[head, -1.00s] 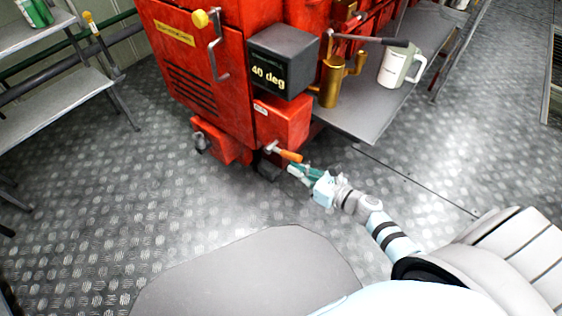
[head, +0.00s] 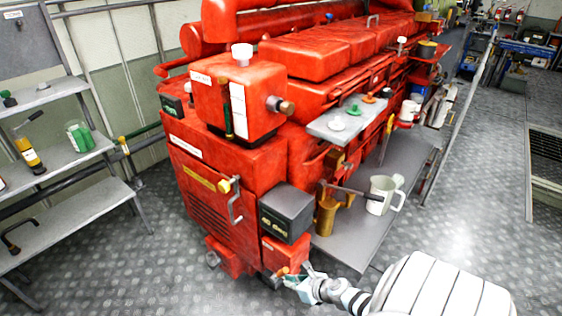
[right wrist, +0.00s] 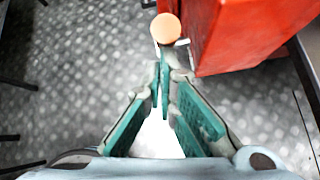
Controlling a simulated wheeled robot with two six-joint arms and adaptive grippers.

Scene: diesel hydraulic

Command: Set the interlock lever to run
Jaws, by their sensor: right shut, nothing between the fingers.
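The interlock lever (head: 283,271) has an orange grip and sits low on a small red box (head: 290,252) at the machine's near right corner. In the right wrist view the rounded orange end of its grip (right wrist: 166,28) shows just beyond my fingertips, beside the red box. My right gripper (head: 290,281) is shut and empty, close by the lever. In the right wrist view its green-padded fingers (right wrist: 160,75) meet at the tips; I cannot tell whether they touch the grip. The lever's exact position is hard to read. My left gripper is out of view.
A dark display box (head: 286,212) sits above the red box. A grey platform (head: 345,240) beside the machine carries a brass hand pump (head: 326,216) and a white mug (head: 381,194). Shelves (head: 75,215) stand at left. The floor at right is open, with a grating (head: 545,150).

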